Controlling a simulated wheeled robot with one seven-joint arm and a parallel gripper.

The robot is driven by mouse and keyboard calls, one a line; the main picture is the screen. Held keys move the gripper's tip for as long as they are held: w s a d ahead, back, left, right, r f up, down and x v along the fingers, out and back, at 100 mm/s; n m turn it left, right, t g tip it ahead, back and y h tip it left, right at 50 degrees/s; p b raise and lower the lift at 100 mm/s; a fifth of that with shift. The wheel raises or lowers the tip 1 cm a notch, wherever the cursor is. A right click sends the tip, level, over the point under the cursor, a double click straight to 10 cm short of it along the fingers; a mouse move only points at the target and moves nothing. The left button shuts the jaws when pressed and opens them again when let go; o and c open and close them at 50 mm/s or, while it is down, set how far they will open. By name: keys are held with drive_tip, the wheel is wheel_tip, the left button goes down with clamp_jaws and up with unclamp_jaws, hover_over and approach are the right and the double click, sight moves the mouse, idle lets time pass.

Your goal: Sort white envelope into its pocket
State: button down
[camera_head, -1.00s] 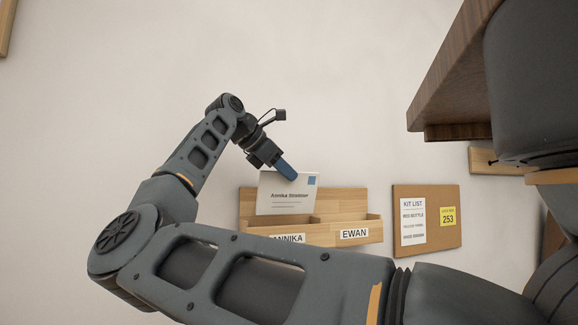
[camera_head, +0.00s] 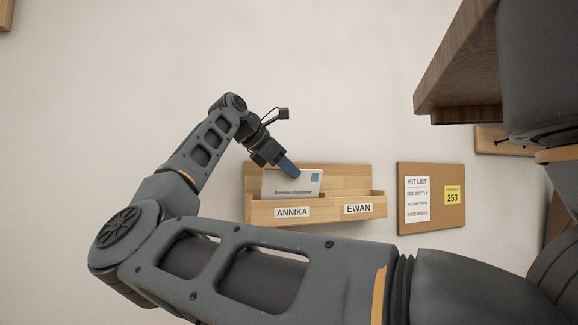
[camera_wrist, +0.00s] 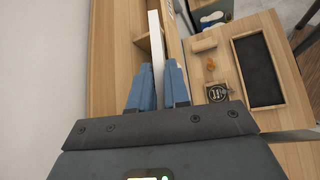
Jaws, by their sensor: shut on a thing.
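The white envelope (camera_head: 291,183) stands upright in the left pocket of the wooden wall rack (camera_head: 345,182), the pocket labelled ANNIKA (camera_head: 292,212). Its lower part is hidden behind the pocket's front; its printed name looks like Annika and a surname, with a blue stamp at the upper right. The right pocket, labelled EWAN (camera_head: 358,209), looks empty. My gripper (camera_head: 288,168) is shut on the envelope's top edge. In the wrist view, the blue fingers (camera_wrist: 160,85) pinch the envelope (camera_wrist: 156,45), seen edge-on, with the rack (camera_wrist: 112,50) around it.
A cork board (camera_head: 430,222) with a kit list and a yellow note hangs right of the rack. A dark wooden shelf (camera_head: 460,75) juts out at upper right. The wrist view shows a wooden surface (camera_wrist: 290,85) with a dark tray (camera_wrist: 257,72) below.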

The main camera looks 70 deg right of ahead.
drive_tip(key=shift+f, duration=0.3)
drive_tip(key=c, duration=1)
unclamp_jaws()
drive_tip(key=shift+b+v, duration=0.65)
drive_tip(key=shift+v, duration=3.25)
drive_tip(key=shift+s, duration=0.1)
